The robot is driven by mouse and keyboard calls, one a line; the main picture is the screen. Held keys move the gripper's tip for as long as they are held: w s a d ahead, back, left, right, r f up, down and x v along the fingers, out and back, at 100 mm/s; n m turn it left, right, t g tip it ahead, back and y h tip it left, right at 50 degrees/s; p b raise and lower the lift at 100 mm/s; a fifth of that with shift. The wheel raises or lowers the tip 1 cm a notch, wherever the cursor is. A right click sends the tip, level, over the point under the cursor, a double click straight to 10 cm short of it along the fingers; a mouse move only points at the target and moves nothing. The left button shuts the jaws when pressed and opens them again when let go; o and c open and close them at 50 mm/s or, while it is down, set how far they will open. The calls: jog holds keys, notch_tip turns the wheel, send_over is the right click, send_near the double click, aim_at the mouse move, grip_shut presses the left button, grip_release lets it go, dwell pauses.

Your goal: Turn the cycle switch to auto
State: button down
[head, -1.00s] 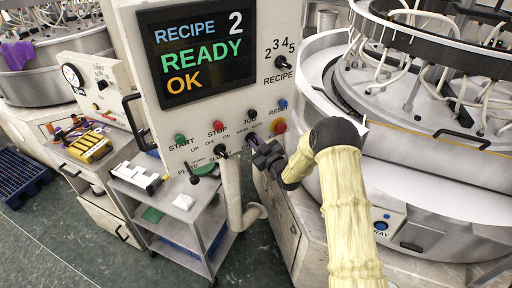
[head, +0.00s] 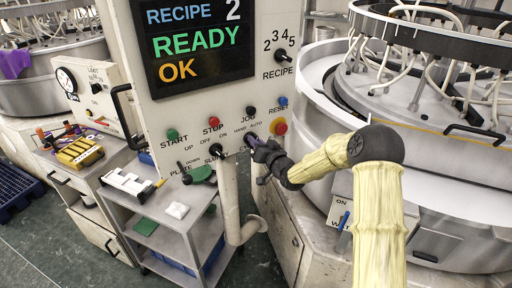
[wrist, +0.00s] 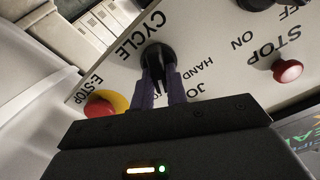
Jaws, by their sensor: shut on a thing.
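The cycle switch is a black knob (wrist: 158,60) beside the label CYCLE on the white control panel (head: 160,115). In the wrist view the two purple fingers of my gripper (wrist: 161,88) close around it from both sides. In the head view my gripper (head: 252,141) is at the panel's lower right, below the HAND and AUTO labels, and covers the switch. AUTO is hidden in the wrist view; HAND shows beside the right finger. I cannot tell which position the knob points to.
The red stop button (head: 214,121) and a recipe knob (head: 282,56) are on the panel. A grey cart (head: 170,207) stands below left.

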jog(key=shift+m, duration=0.4)
jog(key=c, duration=1.4)
grip_release()
jog(key=shift+d, duration=0.1)
jog(key=b+v, duration=0.5)
jog(key=v, duration=1.2)
jog(key=shift+s, duration=0.2)
jog(key=shift+r, duration=0.1)
jog(key=shift+w+d, duration=0.1)
